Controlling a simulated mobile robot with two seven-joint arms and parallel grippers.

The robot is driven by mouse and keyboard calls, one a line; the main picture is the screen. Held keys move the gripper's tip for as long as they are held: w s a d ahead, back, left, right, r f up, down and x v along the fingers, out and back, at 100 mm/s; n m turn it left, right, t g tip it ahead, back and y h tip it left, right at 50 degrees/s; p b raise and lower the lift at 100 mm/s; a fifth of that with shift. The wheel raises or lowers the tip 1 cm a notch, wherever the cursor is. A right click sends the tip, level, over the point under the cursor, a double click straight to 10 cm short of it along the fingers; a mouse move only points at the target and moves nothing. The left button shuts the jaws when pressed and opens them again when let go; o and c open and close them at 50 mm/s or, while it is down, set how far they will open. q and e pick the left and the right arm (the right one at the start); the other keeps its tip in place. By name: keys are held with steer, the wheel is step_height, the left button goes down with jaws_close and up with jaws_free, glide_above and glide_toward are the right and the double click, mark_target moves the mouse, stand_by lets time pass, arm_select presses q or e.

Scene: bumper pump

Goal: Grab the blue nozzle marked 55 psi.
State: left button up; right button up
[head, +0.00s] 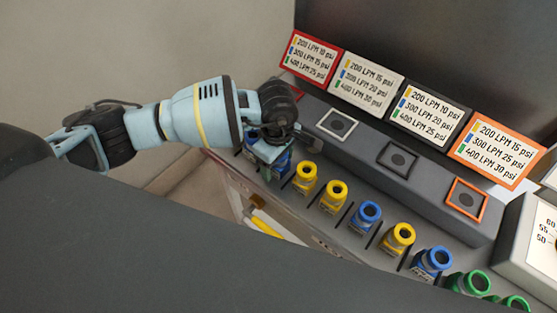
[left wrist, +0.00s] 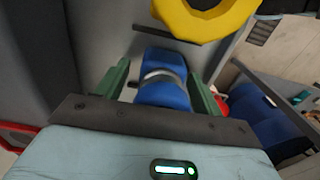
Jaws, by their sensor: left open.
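My left gripper (head: 271,153) is lowered at the left end of a row of nozzles. In the left wrist view its green fingers (left wrist: 160,84) are apart, one on each side of a blue nozzle (left wrist: 163,78) with a grey band. Whether either finger touches it is unclear. In the head view this blue nozzle (head: 283,166) is mostly hidden by the gripper. Other blue nozzles stand mid-row (head: 365,216) and further right (head: 433,262). I cannot read a 55 psi marking on any nozzle. My right gripper is not in view.
Close beside the held-over spot is a yellow nozzle (head: 305,179); its ring (left wrist: 205,18) shows in the wrist view. Another blue item (left wrist: 262,118) is at right there. Green nozzles (head: 470,284) end the row. A raised grey ledge with sign plates (head: 365,82) stands behind.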

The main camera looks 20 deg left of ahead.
arm_select(q)
steer(key=c, duration=1.2)
step_height(320, 180, up, 10)
steer(key=shift+f, duration=0.1)
